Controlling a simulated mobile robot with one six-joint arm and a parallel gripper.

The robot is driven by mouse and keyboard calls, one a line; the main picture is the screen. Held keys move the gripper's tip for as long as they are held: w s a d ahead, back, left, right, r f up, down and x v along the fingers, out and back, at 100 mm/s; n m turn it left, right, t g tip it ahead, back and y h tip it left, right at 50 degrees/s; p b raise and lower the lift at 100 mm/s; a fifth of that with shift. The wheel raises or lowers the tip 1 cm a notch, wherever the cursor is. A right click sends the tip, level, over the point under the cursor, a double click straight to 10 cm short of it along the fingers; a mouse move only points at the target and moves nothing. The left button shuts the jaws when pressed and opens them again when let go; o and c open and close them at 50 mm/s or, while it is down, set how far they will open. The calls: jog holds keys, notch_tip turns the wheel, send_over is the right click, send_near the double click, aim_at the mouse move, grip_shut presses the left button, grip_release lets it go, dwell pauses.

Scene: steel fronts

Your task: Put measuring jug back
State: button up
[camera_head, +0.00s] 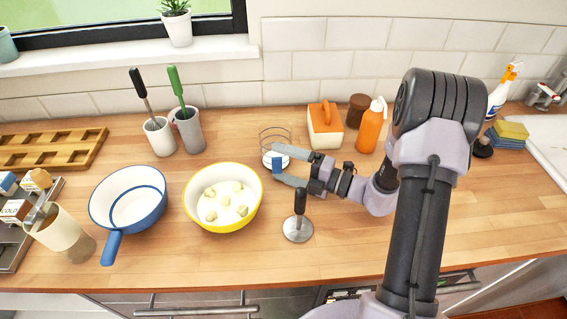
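A clear round vessel with dark lines around it, which looks like the measuring jug (275,137), stands on the counter near the back wall. Its base looks white and a blue part, seemingly its handle (278,166), faces me. My gripper (277,163) reaches in from the right, low over the counter. Its two fingers are spread, one on the far side and one on the near side of the blue part. I see no clear contact between fingers and handle. The far finger overlaps the vessel's lower part in the picture.
A yellow bowl (223,226) with pale pieces and a dark-handled steel tool (298,230) stand in front. An orange-topped box (324,137) and an orange bottle (370,128) stand behind my gripper. A blue pan (112,215) and utensil cups (160,140) are left.

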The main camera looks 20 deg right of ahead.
jog(key=shift+r, duration=0.1)
jog(key=shift+s+d+r, duration=0.1)
jog(key=shift+s+d, duration=0.1)
jog(key=shift+d, duration=0.05)
jog(key=p+v, duration=0.3)
jog(key=v, duration=0.7)
jog(key=shift+d, duration=0.1)
jog(key=shift+s+d, duration=0.4)
jog(key=shift+s, duration=0.05)
